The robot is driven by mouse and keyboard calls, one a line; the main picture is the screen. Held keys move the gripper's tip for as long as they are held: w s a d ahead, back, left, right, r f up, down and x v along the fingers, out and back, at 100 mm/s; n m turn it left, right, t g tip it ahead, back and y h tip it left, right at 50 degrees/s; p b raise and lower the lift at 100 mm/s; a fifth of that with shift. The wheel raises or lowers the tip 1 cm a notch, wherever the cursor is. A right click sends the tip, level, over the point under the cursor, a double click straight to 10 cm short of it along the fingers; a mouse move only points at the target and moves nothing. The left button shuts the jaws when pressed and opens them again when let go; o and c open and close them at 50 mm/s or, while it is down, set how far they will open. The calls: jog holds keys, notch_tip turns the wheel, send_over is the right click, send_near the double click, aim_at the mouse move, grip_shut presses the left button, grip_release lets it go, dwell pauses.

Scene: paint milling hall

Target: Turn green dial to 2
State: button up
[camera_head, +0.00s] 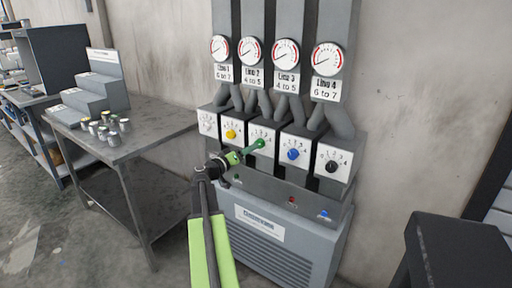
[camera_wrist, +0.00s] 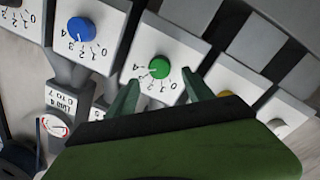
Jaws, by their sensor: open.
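The green dial (camera_head: 260,143) sits on the middle white plate of a row of dials on the grey machine. It also shows in the wrist view (camera_wrist: 159,69), with numbers printed around it. A small pale mark is on its face toward the lower left in the wrist view, near the 3; I cannot read the setting for sure. My gripper (camera_head: 246,151) is open in front of this dial. In the wrist view its two green fingers (camera_wrist: 159,84) stand apart, one on each side below the dial; I cannot tell whether they touch it.
The yellow dial (camera_head: 230,133) and blue dial (camera_head: 293,154) flank the green one closely. A black dial (camera_head: 331,166) and a pale dial (camera_head: 208,123) are at the ends. Gauges (camera_head: 286,53) are above. A metal table (camera_head: 150,135) with small cans stands left.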

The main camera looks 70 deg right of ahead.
jog(key=x, duration=0.5)
jog(key=shift+d, duration=0.15)
jog(key=shift+s, duration=0.1)
grip_shut()
